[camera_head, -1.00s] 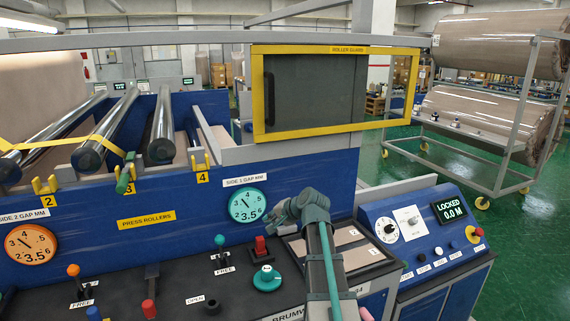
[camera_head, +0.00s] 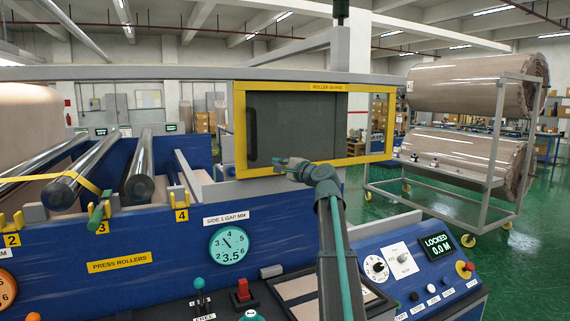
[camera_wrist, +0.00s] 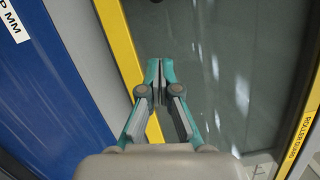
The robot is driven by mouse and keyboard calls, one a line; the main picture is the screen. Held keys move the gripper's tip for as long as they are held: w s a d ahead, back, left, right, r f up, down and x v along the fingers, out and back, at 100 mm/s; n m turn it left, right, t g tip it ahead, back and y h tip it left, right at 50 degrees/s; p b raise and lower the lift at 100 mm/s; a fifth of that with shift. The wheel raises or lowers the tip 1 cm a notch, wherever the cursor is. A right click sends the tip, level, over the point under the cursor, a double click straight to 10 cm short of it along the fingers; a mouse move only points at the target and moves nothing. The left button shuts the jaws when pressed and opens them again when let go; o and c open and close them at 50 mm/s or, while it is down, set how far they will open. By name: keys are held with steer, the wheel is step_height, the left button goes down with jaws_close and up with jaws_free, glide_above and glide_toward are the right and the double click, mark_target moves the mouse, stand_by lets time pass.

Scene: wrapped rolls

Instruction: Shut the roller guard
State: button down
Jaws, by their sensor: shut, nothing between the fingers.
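The roller guard is a dark grey panel (camera_head: 300,125) in a yellow frame (camera_head: 240,140), labelled ROLLER GUARD along the top. The panel fills the left and middle of the frame; the right part is see-through. A black upright handle (camera_head: 251,133) is at the panel's left side. My gripper (camera_head: 280,162) is shut and empty in front of the frame's lower bar, below and right of the handle. In the wrist view my gripper (camera_wrist: 160,66) has its fingertips together over the grey panel (camera_wrist: 225,60), beside a yellow bar (camera_wrist: 122,50). Contact cannot be told. The handle is not visible there.
The blue press (camera_head: 150,240) with metal rollers (camera_head: 80,172) is below and left. A control panel (camera_head: 405,258) reading LOCKED stands at lower right. A rack of wrapped rolls (camera_head: 490,150) is at the right. Green floor (camera_head: 375,200) is open behind the control panel.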

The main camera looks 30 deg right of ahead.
mark_target(260, 159)
steer(key=w, duration=0.2)
steer(key=w+p, duration=0.1)
steer(key=w, duration=0.1)
steer(key=shift+a+r, duration=0.15)
steer(key=shift+r, duration=0.15)
steer(key=a, duration=0.1)
steer(key=a+p, duration=0.1)
steer(key=a, duration=0.1)
steer(key=shift+w+r, duration=0.2)
steer(key=shift+w, duration=0.1)
steer(key=shift+w+a+p, duration=0.15)
steer(key=shift+a+p, duration=0.25)
steer(key=shift+a, duration=0.1)
steer(key=shift+a, duration=0.1)
